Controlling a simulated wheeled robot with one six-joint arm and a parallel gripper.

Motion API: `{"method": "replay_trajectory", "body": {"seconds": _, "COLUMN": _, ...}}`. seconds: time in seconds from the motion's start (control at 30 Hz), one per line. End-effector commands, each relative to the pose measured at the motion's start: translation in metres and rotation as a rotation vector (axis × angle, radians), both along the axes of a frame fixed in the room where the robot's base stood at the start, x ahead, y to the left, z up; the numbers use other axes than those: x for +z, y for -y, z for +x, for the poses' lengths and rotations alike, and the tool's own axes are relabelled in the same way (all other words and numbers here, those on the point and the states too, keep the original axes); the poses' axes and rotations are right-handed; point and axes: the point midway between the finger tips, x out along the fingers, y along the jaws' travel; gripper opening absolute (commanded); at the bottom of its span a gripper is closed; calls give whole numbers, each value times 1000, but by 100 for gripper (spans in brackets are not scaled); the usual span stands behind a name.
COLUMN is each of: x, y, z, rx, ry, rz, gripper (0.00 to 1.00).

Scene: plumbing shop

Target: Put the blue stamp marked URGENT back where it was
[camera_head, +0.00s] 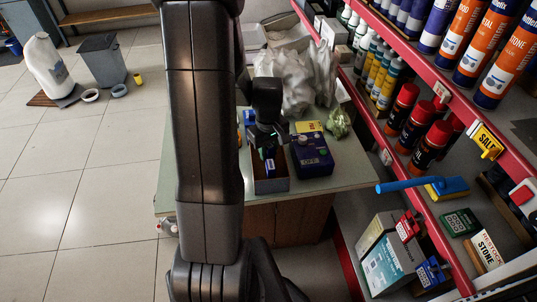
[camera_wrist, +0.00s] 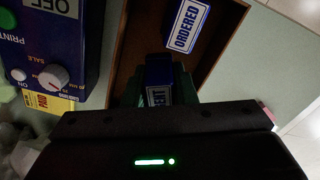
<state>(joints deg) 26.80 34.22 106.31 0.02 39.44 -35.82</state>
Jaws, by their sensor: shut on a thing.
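The blue stamp (camera_wrist: 158,92) shows between my fingers in the wrist view, with a white label ending in "ENT"; the rest of its word is hidden. My gripper (camera_head: 268,148) is shut on this stamp, over the wooden tray (camera_head: 272,187) on the counter. The tray (camera_wrist: 128,50) is also in the wrist view, around the fingertips. Another blue stamp, marked ORDERED (camera_wrist: 187,25), is in the tray just beyond the held one. I cannot tell whether the held stamp touches the tray floor.
A dark blue machine (camera_head: 312,158) with knobs and buttons stands right of the tray. Crumpled pale bags (camera_head: 285,75) and a small green bag (camera_head: 339,124) lie behind. Red-edged shelves (camera_head: 360,105) with bottles rise at the right.

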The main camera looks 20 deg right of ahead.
Motion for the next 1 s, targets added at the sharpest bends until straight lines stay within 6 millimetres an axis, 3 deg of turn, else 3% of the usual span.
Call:
{"method": "replay_trajectory", "body": {"seconds": 0.13, "x": -18, "y": 0, "z": 0, "rx": 0, "ry": -2, "rz": 1, "gripper": 2}}
{"method": "replay_trajectory", "body": {"seconds": 0.57, "x": -25, "y": 0, "z": 0, "rx": 0, "ry": 0, "rz": 0, "gripper": 2}}
{"method": "replay_trajectory", "body": {"seconds": 0.6, "x": -23, "y": 0, "z": 0, "rx": 0, "ry": 0, "rz": 0, "gripper": 30}}
{"method": "replay_trajectory", "body": {"seconds": 0.7, "x": -23, "y": 0, "z": 0, "rx": 0, "ry": 0, "rz": 0, "gripper": 46}}
{"method": "replay_trajectory", "body": {"seconds": 1.0, "x": -21, "y": 0, "z": 0, "rx": 0, "ry": 0, "rz": 0, "gripper": 46}}
